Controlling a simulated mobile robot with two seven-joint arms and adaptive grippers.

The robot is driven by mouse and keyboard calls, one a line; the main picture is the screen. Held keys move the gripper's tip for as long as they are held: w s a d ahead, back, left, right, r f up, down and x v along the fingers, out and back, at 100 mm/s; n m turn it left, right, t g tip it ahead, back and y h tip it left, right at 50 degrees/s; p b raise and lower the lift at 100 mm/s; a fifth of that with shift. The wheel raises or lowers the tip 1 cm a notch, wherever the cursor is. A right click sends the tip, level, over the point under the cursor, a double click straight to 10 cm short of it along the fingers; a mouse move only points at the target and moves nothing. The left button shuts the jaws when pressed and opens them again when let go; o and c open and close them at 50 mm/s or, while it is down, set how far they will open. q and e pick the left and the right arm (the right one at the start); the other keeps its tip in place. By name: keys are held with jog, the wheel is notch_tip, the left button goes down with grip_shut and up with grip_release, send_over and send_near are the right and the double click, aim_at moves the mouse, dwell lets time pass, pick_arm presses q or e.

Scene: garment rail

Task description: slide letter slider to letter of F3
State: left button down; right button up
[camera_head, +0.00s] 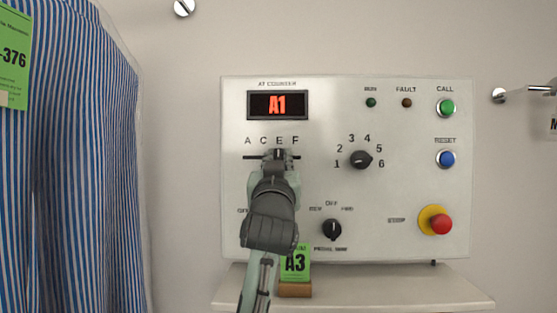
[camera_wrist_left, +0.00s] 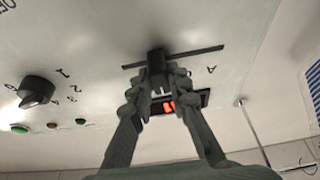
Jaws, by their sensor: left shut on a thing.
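The letter slider is a small dark knob (camera_head: 279,153) on a thin horizontal slot under the printed letters A, C, E, F. The knob sits below the E, left of the F. In the left wrist view the knob (camera_wrist_left: 155,57) stands in the dark slot (camera_wrist_left: 204,51), between my fingertips. My left gripper (camera_head: 278,163) is shut on the knob, its arm coming up from below and hiding part of the panel. It also shows in the left wrist view (camera_wrist_left: 157,80). My right gripper is not in view.
The white panel (camera_head: 320,205) also bears a numbered knob (camera_head: 360,160), a lower knob (camera_head: 332,229), a green button (camera_head: 446,107), a blue button (camera_head: 446,158) and a red stop button (camera_head: 440,224). A green A3 card (camera_head: 296,262) stands on the shelf (camera_head: 400,288). Striped garments (camera_head: 80,170) hang left.

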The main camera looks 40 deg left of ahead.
aim_at(298, 151)
pick_arm(q)
jog(key=shift+w+d, duration=0.55)
jog(key=shift+d, duration=0.3)
jog(key=shift+w+d, duration=0.5)
jog(key=shift+d, duration=0.35)
jog(key=c, duration=1.4)
grip_release()
jog(key=shift+w+d, duration=0.1)
jog(key=shift+d, duration=0.05)
jog(key=shift+c, duration=0.2)
jog(key=v, duration=1.2)
jog(key=shift+s, duration=0.2)
